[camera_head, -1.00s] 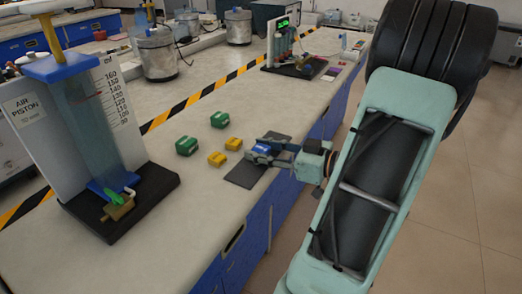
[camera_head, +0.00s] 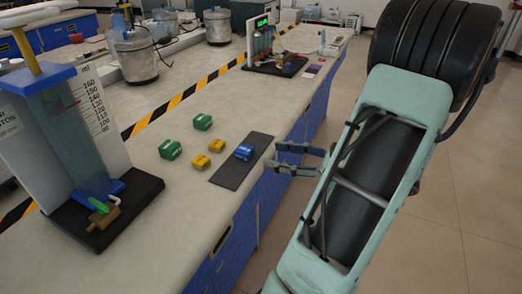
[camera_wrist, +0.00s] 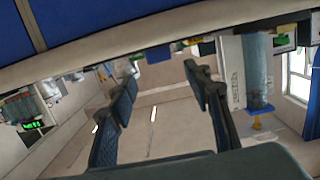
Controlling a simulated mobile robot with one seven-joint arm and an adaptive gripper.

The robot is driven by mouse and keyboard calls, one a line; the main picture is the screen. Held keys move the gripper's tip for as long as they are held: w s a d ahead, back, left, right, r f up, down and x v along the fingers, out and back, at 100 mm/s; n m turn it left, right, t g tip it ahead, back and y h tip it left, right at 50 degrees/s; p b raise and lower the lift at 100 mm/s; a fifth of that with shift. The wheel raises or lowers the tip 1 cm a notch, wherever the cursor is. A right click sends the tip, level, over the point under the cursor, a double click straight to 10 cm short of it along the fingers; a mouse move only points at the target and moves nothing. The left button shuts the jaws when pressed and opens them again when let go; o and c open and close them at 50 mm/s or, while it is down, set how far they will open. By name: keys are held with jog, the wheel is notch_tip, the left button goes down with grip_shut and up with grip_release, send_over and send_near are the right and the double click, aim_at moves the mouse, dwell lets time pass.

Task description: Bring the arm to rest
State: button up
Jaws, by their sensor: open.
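My gripper (camera_head: 285,158) is in the head view, just off the right edge of the bench, beside a dark mat. Its two fingers stand apart with nothing between them. In the wrist view my gripper (camera_wrist: 165,88) also shows both fingers spread and empty. A blue block (camera_head: 245,152) lies on the dark mat (camera_head: 229,177), a little left of the fingertips and apart from them. My forearm and upper arm fill the right side of the head view.
Two green blocks (camera_head: 170,149) and two yellow blocks (camera_head: 200,162) lie left of the mat. An air piston stand (camera_head: 110,205) is at the left. A device with a green display (camera_head: 262,45) stands farther back. The bench (camera_head: 190,225) has blue drawers; open floor (camera_head: 440,210) lies right.

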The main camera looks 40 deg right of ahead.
jog(key=shift+v, duration=0.9)
